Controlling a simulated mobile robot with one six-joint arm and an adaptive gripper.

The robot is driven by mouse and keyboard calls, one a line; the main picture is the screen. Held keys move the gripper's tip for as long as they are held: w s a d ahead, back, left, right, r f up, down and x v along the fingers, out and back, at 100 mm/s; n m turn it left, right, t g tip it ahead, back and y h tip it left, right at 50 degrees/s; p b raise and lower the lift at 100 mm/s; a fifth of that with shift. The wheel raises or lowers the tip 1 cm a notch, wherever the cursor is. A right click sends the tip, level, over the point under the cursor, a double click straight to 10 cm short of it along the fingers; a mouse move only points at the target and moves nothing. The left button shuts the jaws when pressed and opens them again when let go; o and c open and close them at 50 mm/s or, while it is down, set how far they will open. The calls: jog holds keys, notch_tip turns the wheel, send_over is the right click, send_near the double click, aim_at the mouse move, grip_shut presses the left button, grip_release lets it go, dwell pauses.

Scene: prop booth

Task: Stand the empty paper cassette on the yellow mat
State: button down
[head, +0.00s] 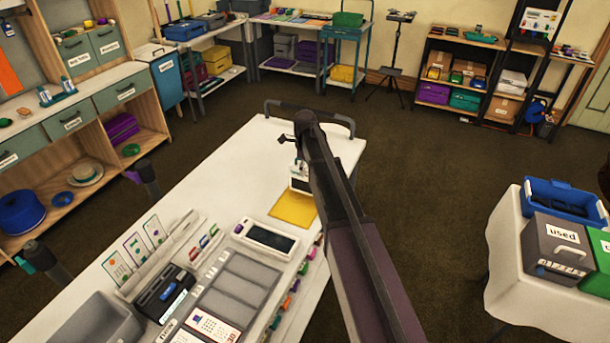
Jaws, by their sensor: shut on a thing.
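The yellow mat (293,208) lies flat on the long white table, partly covered by my arm at its right. My gripper (297,152) is at the end of the arm, above the table beyond the mat's far edge. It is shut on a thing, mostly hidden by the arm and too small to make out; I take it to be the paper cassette. A small white and dark object (299,183) shows just below the gripper, at the mat's far edge. I cannot tell whether it is the held thing or a separate device standing there.
On the white table (215,175), a white-framed dark-screen device (268,239), a grey compartment tray (238,290), a black box (163,294) and upright cards (133,250) stand nearer. The table left of the mat is clear. A side table at right holds a "used" bin (556,247).

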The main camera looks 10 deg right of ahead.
jog(key=shift+f+b, duration=0.35)
jog(key=shift+f, duration=0.35)
jog(key=shift+f, duration=0.1)
jog(key=shift+c, duration=0.6)
grip_release()
notch_tip(320, 180, up, 12)
jog(key=p, duration=1.2)
dwell(0.4)
